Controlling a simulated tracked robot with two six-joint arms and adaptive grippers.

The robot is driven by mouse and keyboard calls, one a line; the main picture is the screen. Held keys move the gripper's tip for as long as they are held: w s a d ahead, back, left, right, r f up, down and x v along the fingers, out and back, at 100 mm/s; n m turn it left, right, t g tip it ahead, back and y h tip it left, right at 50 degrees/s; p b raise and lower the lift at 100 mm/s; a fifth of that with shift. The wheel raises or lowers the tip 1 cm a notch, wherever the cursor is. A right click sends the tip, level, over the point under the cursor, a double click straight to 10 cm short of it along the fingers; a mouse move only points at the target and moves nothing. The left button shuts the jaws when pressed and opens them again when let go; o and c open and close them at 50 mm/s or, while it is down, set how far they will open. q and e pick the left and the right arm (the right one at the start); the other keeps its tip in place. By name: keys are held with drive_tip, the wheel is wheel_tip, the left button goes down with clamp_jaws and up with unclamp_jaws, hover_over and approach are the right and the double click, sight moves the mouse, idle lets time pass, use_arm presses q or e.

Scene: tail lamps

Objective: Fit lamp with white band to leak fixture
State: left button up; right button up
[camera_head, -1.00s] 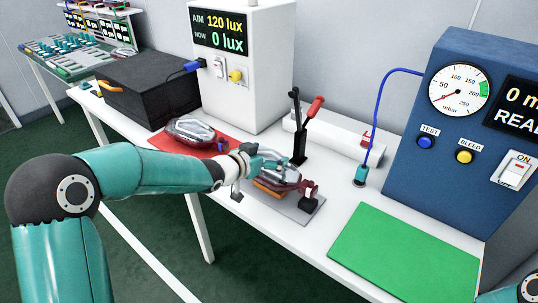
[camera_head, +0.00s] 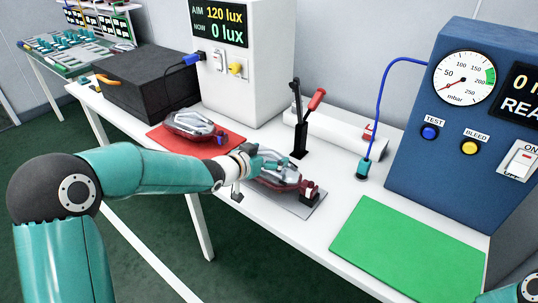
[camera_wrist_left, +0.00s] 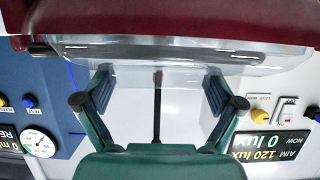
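In the left wrist view the lamp's red body (camera_wrist_left: 160,22) and clear lens cross the top, with the two fingertips apart at the lens.
A second tail lamp (camera_head: 197,127) lies on a red mat (camera_head: 168,142). A black lever with a red handle (camera_head: 315,100) stands behind the fixture. A blue hose (camera_head: 380,110) runs to the blue tester (camera_head: 430,95). The green mat (camera_head: 410,250) is empty.

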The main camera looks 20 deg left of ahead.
use_arm(q)
drive_tip(key=shift+o, duration=0.4)
drive_tip(key=shift+s, duration=0.1)
drive_tip(key=v, duration=1.1)
drive_tip(key=shift+s+a+r, duration=0.15)
drive_tip(key=shift+s+r, duration=0.05)
drive_tip(key=shift+s, duration=0.1)
